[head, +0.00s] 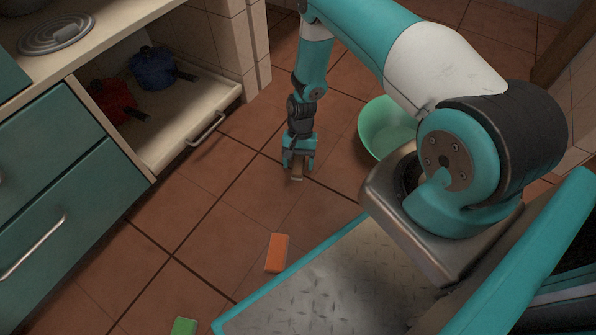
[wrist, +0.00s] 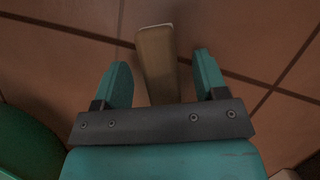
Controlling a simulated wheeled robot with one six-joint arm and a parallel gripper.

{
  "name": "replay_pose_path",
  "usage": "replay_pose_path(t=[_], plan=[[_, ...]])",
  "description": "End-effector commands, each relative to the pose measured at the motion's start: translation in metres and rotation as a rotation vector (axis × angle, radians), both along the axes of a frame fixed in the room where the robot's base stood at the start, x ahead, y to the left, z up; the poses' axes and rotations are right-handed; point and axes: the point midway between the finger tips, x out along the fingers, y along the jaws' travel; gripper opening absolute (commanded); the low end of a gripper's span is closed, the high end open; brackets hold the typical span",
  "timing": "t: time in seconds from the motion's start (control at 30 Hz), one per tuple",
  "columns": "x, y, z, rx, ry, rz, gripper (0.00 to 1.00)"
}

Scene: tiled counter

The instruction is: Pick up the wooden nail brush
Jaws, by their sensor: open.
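The wooden nail brush (wrist: 158,62) is a pale brown block on the tiled floor. In the wrist view it lies between the two teal fingers of my gripper (wrist: 163,80), with a gap on each side, and its near end is hidden by the gripper. In the head view my gripper (head: 298,165) points down at the floor with its jaws open, and a small part of the brush (head: 297,175) shows between and below the fingers.
A green bowl (head: 378,128) stands on the floor right of my gripper. An orange block (head: 277,253) and a green block (head: 184,327) lie nearer. Floor left of my gripper is clear.

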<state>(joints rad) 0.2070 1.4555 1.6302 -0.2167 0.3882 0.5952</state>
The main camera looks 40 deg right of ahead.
Motion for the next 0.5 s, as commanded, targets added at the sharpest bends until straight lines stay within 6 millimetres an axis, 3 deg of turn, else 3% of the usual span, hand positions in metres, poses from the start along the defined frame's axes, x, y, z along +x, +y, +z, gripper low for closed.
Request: replay_pose_path(t=[0.03,0.27,0.37,0.5], plan=[[-0.0016,0.0017,-0.0095,0.000,0.000,0.000,0.66],[-0.0023,0.0023,-0.0081,0.000,-0.001,0.000,0.66],[-0.0024,0.0022,-0.0081,0.000,-0.001,0.000,0.48],[-0.0024,0.0021,-0.0081,-0.001,-0.001,0.000,0.15]])
